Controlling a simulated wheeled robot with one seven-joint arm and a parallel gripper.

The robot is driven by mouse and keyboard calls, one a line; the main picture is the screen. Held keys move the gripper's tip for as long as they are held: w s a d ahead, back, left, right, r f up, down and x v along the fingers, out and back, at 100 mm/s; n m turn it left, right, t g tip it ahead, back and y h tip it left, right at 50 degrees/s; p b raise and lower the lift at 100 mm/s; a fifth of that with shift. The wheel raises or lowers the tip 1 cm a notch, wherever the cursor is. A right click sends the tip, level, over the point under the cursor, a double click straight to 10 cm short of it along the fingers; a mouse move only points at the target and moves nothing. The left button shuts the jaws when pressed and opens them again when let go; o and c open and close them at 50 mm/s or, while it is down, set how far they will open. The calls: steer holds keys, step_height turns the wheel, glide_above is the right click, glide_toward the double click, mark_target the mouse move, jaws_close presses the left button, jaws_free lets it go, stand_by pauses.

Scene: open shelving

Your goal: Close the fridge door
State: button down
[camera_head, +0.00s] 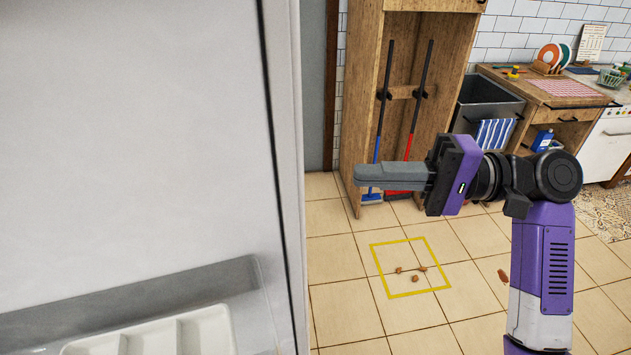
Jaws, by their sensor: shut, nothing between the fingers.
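The fridge door (130,140) fills the left of the view, very close to the camera. Its pale grey inner face is toward me, so it stands open. A clear door shelf (215,280) with a white egg tray (205,330) shows at its lower part. The door's right edge (285,150) runs nearly upright. My gripper (360,174) is to the right of this edge, level and pointing left. Its fingers are shut and empty, with a visible gap between their tips and the door edge in the picture. The rest of the fridge is out of view.
A tall wooden cupboard (352,110) with a broom (384,95) and a mop stands behind my gripper. A counter with a sink (490,95) and a white stove (612,145) are at the right.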

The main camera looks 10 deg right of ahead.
steer(key=p+x, duration=0.3)
steer(key=x, duration=0.7)
steer(key=s, duration=0.1)
steer(key=s+p, duration=0.1)
steer(key=s, duration=0.2)
steer(key=shift+s+d+r, duration=0.15)
steer(key=shift+s+d, duration=0.05)
steer(key=shift+d, duration=0.1)
